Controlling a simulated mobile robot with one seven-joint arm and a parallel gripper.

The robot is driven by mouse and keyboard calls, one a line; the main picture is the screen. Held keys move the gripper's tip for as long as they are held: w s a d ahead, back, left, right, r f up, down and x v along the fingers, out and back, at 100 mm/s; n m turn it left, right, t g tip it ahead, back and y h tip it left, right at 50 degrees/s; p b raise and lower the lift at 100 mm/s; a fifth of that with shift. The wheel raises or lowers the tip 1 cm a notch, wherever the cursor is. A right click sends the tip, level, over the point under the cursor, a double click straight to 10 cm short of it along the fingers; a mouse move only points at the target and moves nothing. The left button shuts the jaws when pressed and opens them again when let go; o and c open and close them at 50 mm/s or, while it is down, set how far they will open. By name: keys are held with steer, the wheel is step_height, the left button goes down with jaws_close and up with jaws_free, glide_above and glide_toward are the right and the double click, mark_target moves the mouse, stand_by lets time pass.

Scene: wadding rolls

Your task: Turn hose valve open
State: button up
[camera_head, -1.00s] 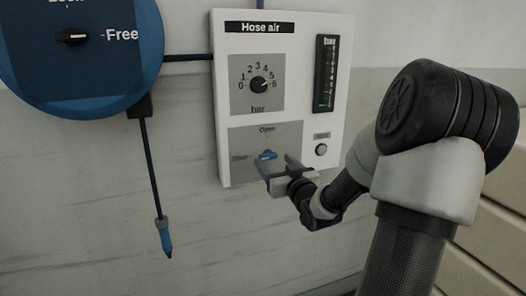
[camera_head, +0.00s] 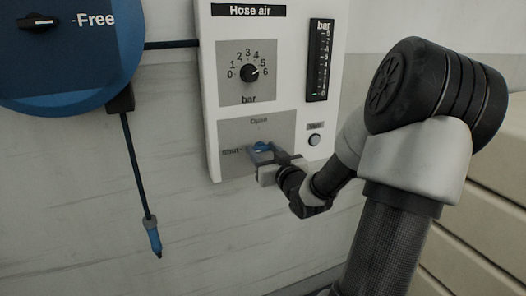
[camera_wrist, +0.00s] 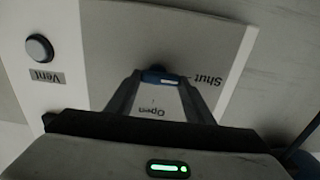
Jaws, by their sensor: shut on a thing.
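The blue hose valve handle (camera_head: 262,147) sits low on the white "Hose air" panel (camera_head: 208,98), on a grey plate marked Shut at left and Open at top. My gripper (camera_head: 264,158) is at the handle and shut on it, partly covering it in the head view. In the wrist view the blue handle (camera_wrist: 158,76) lies between the two fingertips of my gripper (camera_wrist: 160,80), with the view upside down. The handle's exact angle is hard to tell; it appears to lie towards Shut.
A pressure knob (camera_head: 252,73) and a bar gauge (camera_head: 320,60) are above the valve. A Vent button (camera_head: 314,140) is to its right. A blue hose reel (camera_head: 70,50) marked Free hangs at left, its hose ending in a blue nozzle (camera_head: 153,238).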

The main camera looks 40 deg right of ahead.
steer(key=shift+r+p, duration=0.1)
steer(key=shift+p, duration=0.3)
steer(key=m+p, duration=0.2)
steer(key=m, duration=0.1)
steer(key=shift+r+p, duration=0.2)
steer(key=shift+p, duration=0.2)
steer(key=m+p, duration=0.4)
steer(key=m, duration=0.1)
steer(key=shift+d, duration=0.2)
steer(key=m+p, duration=0.3)
steer(key=m, duration=0.2)
steer(key=shift+d+p, duration=0.15)
steer(key=shift+p, duration=0.2)
steer(key=m+p, duration=0.2)
steer(key=m, duration=0.2)
steer(key=shift+d+f+m+p, duration=0.1)
steer(key=shift+f+m+p, duration=0.05)
steer(key=shift+m+p, duration=0.25)
steer(key=o, duration=1.1)
steer(key=shift+f, duration=0.1)
steer(key=shift+s, duration=0.1)
